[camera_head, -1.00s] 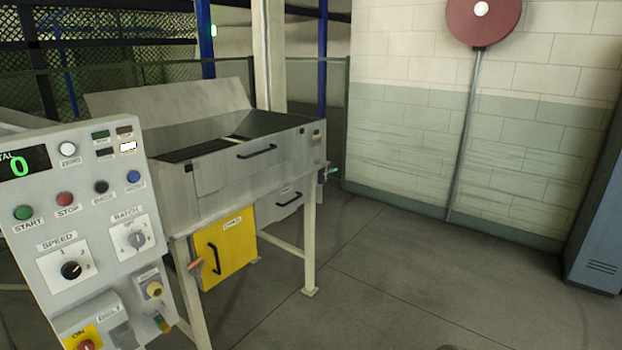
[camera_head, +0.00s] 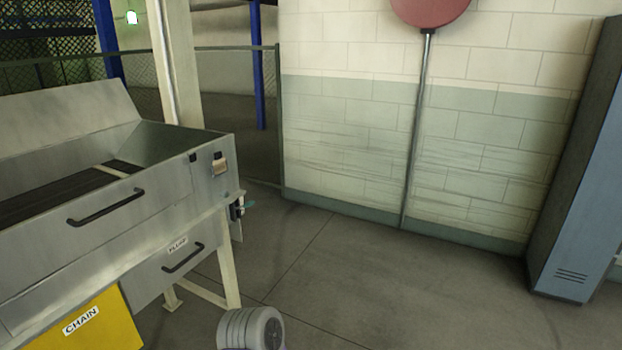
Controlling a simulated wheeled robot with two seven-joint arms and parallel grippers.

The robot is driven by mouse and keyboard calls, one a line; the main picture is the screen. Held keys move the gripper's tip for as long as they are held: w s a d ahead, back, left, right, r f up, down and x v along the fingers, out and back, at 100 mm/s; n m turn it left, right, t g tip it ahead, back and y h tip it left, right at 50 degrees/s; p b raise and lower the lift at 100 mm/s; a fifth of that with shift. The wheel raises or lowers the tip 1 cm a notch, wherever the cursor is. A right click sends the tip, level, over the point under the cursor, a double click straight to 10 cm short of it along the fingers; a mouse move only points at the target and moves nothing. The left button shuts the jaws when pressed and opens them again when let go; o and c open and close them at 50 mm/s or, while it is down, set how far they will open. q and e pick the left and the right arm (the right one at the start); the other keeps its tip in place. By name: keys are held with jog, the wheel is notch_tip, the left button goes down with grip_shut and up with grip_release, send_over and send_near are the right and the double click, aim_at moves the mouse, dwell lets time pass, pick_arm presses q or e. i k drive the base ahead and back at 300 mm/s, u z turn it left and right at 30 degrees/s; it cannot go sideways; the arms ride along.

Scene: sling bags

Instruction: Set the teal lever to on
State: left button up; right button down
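A small teal lever (camera_head: 247,204) sticks out to the right from a dark mount on the right end of the grey metal machine (camera_head: 160,225). It is small in the view, and I cannot read any on or off marking beside it. A rounded grey, ribbed part of my own arm (camera_head: 250,328) shows at the bottom edge, below and in front of the lever. Neither gripper's fingers are in view.
A blue locker (camera_head: 575,190) stands at the right. The floor (camera_head: 400,290) between them is clear.

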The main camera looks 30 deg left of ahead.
aim_at(250, 203)
jog(key=u, duration=0.25)
jog(key=i, duration=1.8)
jog(key=u, duration=1.85)
jog(key=i, duration=0.75)
jog(key=u, duration=0.7)
